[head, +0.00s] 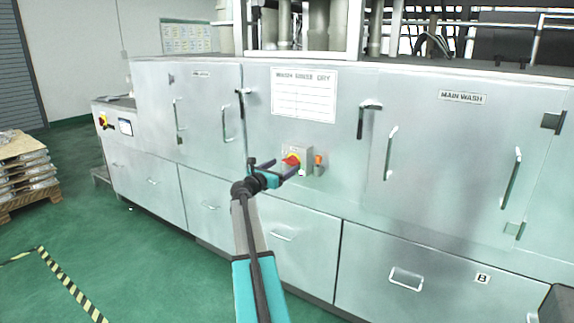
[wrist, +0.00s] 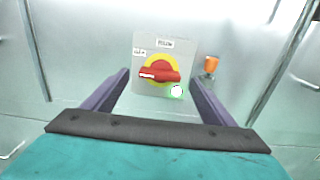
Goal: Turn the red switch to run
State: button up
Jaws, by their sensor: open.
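The red switch (head: 291,160) is a red knob on a yellow round plate, on a grey box on the front of the washing machine. In the wrist view the red switch (wrist: 159,71) lies nearly level, with a white mark at its left end. Labels sit on the box above and to the left of the knob; their small text is hard to read. My gripper (head: 279,172) is open in front of the box. In the wrist view its purple fingers (wrist: 157,88) stand left and right of the switch, apart from it. I cannot tell the remaining distance.
An orange part (head: 318,161) sticks out right of the switch box. Door handles (head: 226,124) stand out from the machine's front. A loaded pallet (head: 28,175) stands at the left. The green floor (head: 150,260) is free in front of the machine.

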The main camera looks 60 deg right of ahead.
aim_at(288, 163)
jog(key=shift+d, duration=1.85)
jog(key=c, duration=1.1)
